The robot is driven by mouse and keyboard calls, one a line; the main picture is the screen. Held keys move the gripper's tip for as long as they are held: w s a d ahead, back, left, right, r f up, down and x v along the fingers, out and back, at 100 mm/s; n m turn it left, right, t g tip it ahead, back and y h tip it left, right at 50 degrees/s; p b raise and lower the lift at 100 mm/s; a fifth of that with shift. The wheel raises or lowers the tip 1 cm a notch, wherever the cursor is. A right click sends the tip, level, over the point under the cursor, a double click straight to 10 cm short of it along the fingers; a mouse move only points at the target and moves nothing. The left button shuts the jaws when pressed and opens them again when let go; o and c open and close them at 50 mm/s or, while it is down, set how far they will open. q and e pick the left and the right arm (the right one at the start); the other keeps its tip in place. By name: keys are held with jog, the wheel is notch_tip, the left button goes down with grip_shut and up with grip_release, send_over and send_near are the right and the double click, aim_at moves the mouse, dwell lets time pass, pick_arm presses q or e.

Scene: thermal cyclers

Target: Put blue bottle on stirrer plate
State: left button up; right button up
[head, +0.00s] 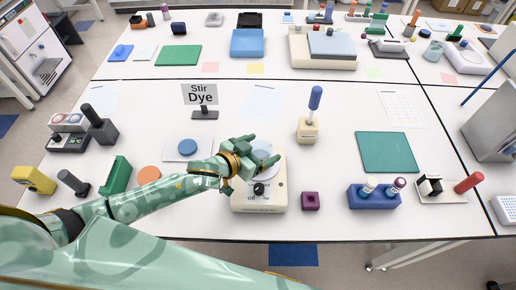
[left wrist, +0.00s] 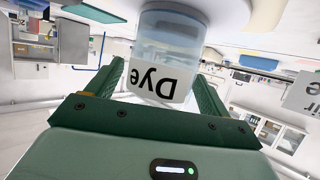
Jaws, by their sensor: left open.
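The blue bottle (head: 265,154) stands at the stirrer plate (head: 275,192), partly hidden by my left gripper (head: 258,151) in the head view. In the left wrist view the bottle (left wrist: 165,55) appears upside down, with its "Dye" label, clear wall and pale blue liquid. Its base meets the white top of the plate. My left gripper (left wrist: 160,88) is open, with its green fingers on either side of the bottle. I see a gap at the fingers, but cannot tell whether either touches it. My right gripper is not in view.
A "Stir Dye" sign (head: 200,95) stands behind. A blue disc (head: 187,147) on a white sheet and an orange disc (head: 149,177) lie to the left. A purple block (head: 310,201) and a blue rack (head: 374,198) are to the right. The teal mat (head: 388,153) is bare.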

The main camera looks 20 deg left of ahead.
pick_arm(q)
jog(key=p+v, duration=0.1)
jog(key=v, duration=1.1)
jog(key=shift+r, duration=0.1)
dwell(1.4)
